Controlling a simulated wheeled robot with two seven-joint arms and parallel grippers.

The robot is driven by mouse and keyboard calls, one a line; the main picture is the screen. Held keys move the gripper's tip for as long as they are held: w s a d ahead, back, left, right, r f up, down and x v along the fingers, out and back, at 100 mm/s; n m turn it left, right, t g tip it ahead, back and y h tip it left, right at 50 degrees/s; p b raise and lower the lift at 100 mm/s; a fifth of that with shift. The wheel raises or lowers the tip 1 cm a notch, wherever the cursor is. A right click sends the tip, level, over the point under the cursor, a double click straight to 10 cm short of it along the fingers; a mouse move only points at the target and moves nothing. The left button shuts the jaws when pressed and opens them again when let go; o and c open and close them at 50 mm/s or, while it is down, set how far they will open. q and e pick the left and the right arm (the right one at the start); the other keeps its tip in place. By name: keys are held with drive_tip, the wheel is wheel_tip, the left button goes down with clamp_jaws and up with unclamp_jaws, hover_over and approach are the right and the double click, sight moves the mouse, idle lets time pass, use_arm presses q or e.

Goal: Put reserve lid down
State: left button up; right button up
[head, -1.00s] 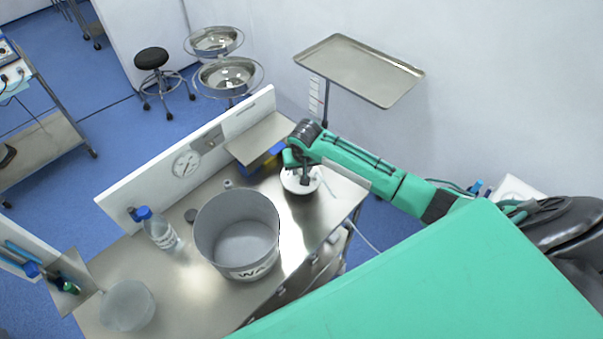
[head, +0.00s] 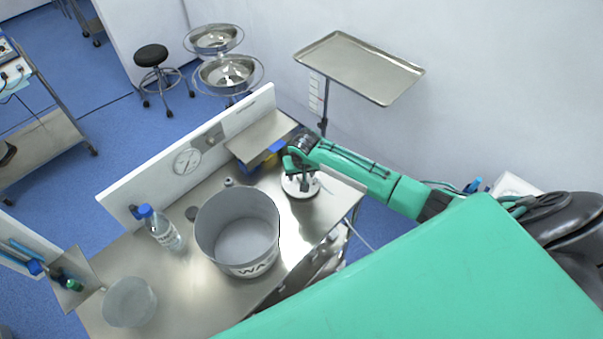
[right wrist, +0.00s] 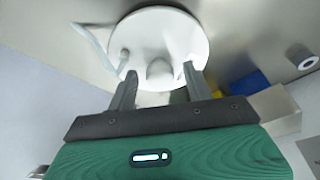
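The reserve lid is a round white disc with a knob (head: 311,192). It lies flat on the steel table top, to the right of the large grey bucket. My right gripper (head: 301,178) is above it, pointing down. In the right wrist view, the lid (right wrist: 150,25) is close to the gripper (right wrist: 160,76). The two fingers stand wide apart, one on each side of the knob, with visible gaps to it. The gripper and its fingers hide part of the lid in the head view. My left gripper is not in view.
The grey bucket (head: 212,262) stands left of the lid. A bottle with a blue cap (head: 165,232) and a translucent tub (head: 130,303) are farther left. A raised steel shelf (head: 260,137) with blue and yellow items below it is behind. The table's right edge is close to the lid.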

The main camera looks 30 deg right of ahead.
drive_tip(key=shift+r, duration=0.1)
drive_tip(key=b+v, duration=0.2)
drive_tip(key=v, duration=1)
drive_tip(key=shift+s, duration=0.1)
